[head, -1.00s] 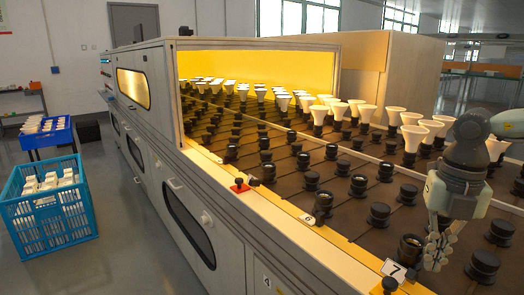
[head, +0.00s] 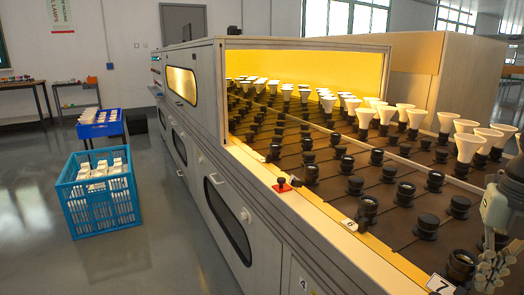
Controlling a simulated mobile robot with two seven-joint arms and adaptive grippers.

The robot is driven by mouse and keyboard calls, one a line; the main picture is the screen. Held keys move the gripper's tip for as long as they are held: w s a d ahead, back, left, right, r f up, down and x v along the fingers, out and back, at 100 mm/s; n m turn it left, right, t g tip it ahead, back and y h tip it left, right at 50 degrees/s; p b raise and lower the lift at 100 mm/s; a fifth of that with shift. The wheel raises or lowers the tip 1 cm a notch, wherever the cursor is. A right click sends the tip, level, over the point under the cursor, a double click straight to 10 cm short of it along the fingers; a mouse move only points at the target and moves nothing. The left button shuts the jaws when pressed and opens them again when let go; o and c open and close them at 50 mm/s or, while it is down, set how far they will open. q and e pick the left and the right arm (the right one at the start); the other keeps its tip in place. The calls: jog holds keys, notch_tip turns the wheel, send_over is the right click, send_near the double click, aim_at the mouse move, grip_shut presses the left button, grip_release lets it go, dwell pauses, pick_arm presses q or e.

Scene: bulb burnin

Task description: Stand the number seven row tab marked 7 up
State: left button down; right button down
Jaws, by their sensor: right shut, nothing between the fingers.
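The white row tab marked 7 (head: 440,285) is on the yellow front edge strip at the bottom right, partly cut off by the picture's lower border. Its number faces me; I cannot tell for sure whether it stands or leans back. My right gripper (head: 490,274) is at the lower right corner, to the right of the tab and apart from it in the picture. Its fingers are shut and hold nothing. My left gripper is not in view.
Black sockets (head: 427,226) fill the rack deck close to the tab; white bulbs (head: 467,147) stand in sockets farther back. Another tab (head: 349,224) and a red-based knob (head: 282,186) sit along the front edge.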

jog(key=shift+f+b, duration=1.2)
jog(key=shift+b, duration=0.05)
dwell(0.5)
jog(key=shift+r, duration=0.3)
jog(key=shift+r+p, duration=0.3)
jog(key=shift+r, duration=0.2)
jog(key=shift+r, duration=0.1)
jog(key=shift+s+a+b, duration=0.3)
jog(key=shift+a, duration=0.25)
jog(key=shift+s+a+b, duration=0.3)
jog(key=shift+a, duration=0.25)
dwell(0.9)
jog(key=shift+r, duration=0.1)
jog(key=shift+w+d+r+p, duration=0.2)
jog(key=shift+d+r+p, duration=0.15)
jog(key=shift+r, duration=0.1)
jog(key=shift+w+d+r+p, duration=0.25)
jog(key=shift+d+r, duration=0.1)
jog(key=shift+r, duration=0.1)
